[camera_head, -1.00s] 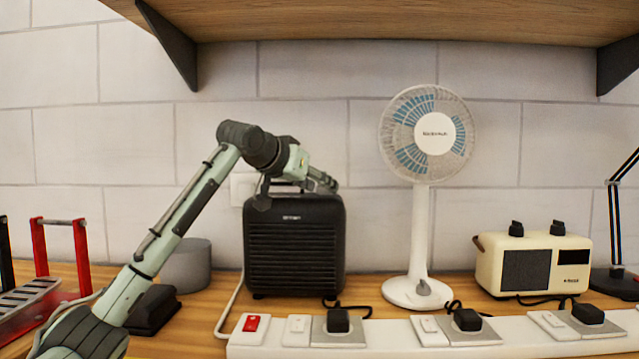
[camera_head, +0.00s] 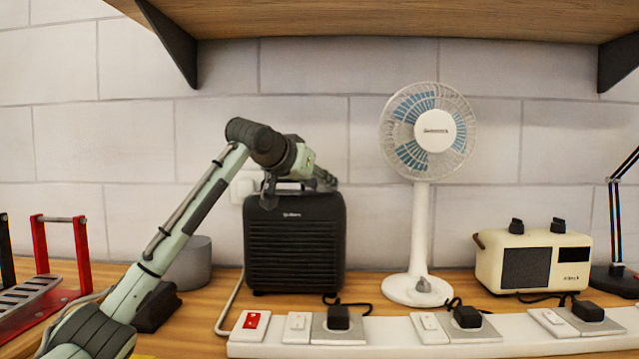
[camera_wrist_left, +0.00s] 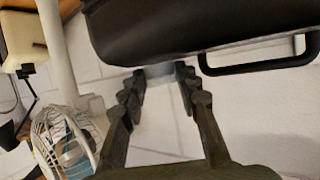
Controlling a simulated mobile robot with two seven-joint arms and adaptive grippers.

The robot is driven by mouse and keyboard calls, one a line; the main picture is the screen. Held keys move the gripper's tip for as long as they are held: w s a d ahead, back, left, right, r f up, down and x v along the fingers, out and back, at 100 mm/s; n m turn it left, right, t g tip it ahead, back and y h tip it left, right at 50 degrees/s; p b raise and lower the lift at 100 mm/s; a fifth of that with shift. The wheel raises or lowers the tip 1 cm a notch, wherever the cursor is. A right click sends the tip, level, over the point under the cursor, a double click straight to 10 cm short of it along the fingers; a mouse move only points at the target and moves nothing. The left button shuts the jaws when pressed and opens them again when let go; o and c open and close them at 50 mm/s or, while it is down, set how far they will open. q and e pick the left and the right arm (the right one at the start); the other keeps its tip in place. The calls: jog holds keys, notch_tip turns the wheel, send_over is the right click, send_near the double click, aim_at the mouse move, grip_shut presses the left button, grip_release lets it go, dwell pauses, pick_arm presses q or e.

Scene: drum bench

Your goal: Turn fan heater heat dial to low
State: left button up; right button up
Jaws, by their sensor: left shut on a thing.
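The fan heater (camera_head: 294,245) is a black box with a ribbed front and a top handle, standing on the bench against the wall. Its dark body (camera_wrist_left: 200,25) fills the top of the left wrist view. My left gripper (camera_head: 327,179) reaches over the heater's top from the left, at its right rear. In the left wrist view its fingers (camera_wrist_left: 160,80) meet the heater's edge, shut on a small greyish piece (camera_wrist_left: 160,70), which looks like the heat dial. The fingers hide much of it, and its setting cannot be read. My right gripper is not in view.
A white desk fan (camera_head: 420,230) and a cream radio (camera_head: 533,262) stand to the right. A white power strip (camera_head: 390,335) with plugs runs along the front. A grey cylinder (camera_head: 192,262) stands left of the heater. A wooden shelf (camera_head: 380,20) hangs overhead.

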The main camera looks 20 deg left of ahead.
pick_arm(q)
jog(key=n+y, duration=0.2)
jog(key=d+n+y, duration=0.1)
jog(key=y, duration=0.1)
jog(key=n+y, duration=0.2)
jog(key=shift+d+n+g+y, duration=0.25)
jog(key=shift+n+g+y, duration=0.05)
jog(key=n+g+y, duration=0.2)
jog(key=n+y, duration=0.1)
jog(key=n+g+y, duration=0.1)
jog(key=n+y, duration=0.1)
jog(key=shift+w+d, duration=0.3)
jog(key=shift+n+y, duration=0.3)
jog(key=o, duration=0.9)
jog(key=v, duration=1.2)
jog(key=shift+r, duration=0.1)
